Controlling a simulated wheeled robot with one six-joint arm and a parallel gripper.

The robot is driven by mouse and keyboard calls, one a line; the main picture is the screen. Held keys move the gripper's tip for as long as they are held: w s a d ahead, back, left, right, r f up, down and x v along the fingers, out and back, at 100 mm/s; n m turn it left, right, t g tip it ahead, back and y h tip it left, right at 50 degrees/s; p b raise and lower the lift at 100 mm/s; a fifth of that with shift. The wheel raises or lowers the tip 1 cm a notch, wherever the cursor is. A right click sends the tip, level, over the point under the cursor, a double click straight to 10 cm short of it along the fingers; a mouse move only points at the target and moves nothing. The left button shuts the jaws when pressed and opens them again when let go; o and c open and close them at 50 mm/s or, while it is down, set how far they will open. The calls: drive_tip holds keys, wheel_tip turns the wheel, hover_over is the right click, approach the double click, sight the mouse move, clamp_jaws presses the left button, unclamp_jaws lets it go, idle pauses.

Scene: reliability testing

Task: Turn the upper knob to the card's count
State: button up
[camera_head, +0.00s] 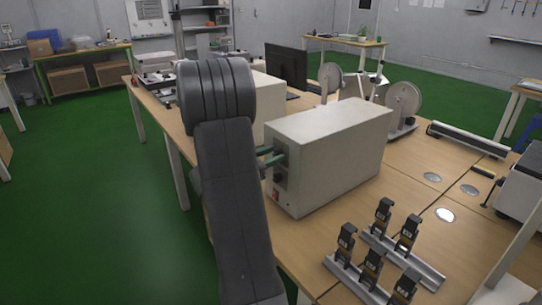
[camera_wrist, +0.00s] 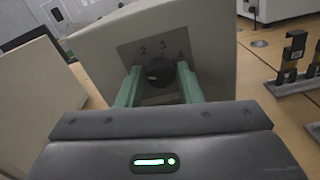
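A large beige box (camera_head: 330,145) stands on the table in the head view, its panel end facing my arm. In the wrist view a round black knob (camera_wrist: 160,71) sits on the grey panel, with the numbers 2, 3 and 4 above it. My gripper (camera_wrist: 160,75) has its two green fingers on either side of this knob, with a narrow gap seeming to show on each side. In the head view my gripper (camera_head: 270,155) is at the upper part of the panel, and its fingers partly hide the knob. A lower dark knob (camera_head: 279,178) shows below. I cannot identify a card.
A red switch (camera_head: 275,196) is low on the panel. Rails with several black clamps (camera_head: 372,262) lie to the box's right on the table. Another beige box (camera_head: 262,98) and a dark monitor (camera_head: 287,67) stand behind.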

drive_tip(key=c, duration=0.5)
drive_tip(key=shift+f, duration=0.1)
drive_tip(key=shift+b, duration=0.4)
drive_tip(key=m+b, duration=0.8)
drive_tip(key=b, duration=0.5)
drive_tip(key=shift+s+f+m+b, duration=0.1)
drive_tip(key=shift+m+b, duration=0.2)
drive_tip(key=shift+m, duration=0.1)
drive_tip(key=o, duration=1)
drive_tip(key=shift+c, duration=0.2)
